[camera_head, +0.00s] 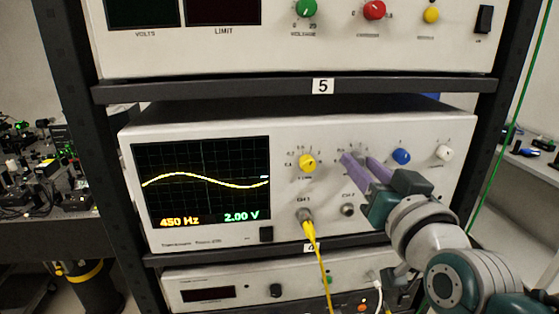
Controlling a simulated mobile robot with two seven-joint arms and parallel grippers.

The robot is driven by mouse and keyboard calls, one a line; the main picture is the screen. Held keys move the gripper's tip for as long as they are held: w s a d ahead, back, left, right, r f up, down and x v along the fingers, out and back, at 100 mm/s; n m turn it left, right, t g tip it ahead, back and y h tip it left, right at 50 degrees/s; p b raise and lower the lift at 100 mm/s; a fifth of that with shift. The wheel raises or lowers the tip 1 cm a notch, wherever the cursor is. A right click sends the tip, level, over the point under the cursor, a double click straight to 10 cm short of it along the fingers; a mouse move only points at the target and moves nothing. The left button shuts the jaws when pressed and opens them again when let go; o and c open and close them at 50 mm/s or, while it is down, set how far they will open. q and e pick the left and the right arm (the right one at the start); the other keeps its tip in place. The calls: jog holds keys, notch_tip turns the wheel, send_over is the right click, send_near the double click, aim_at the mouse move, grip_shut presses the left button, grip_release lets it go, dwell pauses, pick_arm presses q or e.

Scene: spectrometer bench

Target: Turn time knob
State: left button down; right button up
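The oscilloscope (290,135) sits on the middle shelf. Its screen (202,178) shows a yellow wave, "450 Hz" and "2.00 V". A yellow knob (307,162), a blue knob (401,156) and a white knob (445,153) show on its panel; their labels are too small to read, so I cannot tell which is the time knob. My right gripper (359,158) has its purple fingertips at the panel between the yellow and blue knobs, over a dial scale. Its fingers mostly hide what is there; a grip cannot be made out. My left gripper is not in view.
A yellow cable (316,257) hangs from the CH1 socket, left of my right gripper. A bare socket (348,210) sits below the fingers. Shelf 5 (230,90) runs above the oscilloscope, with another instrument on it. A further instrument (235,290) stands below.

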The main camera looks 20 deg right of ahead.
grip_shut()
jog(key=shift+m, duration=0.3)
jog(key=m, duration=0.3)
jog(key=shift+m, duration=2.1)
jog(key=shift+o, duration=1.6)
grip_release()
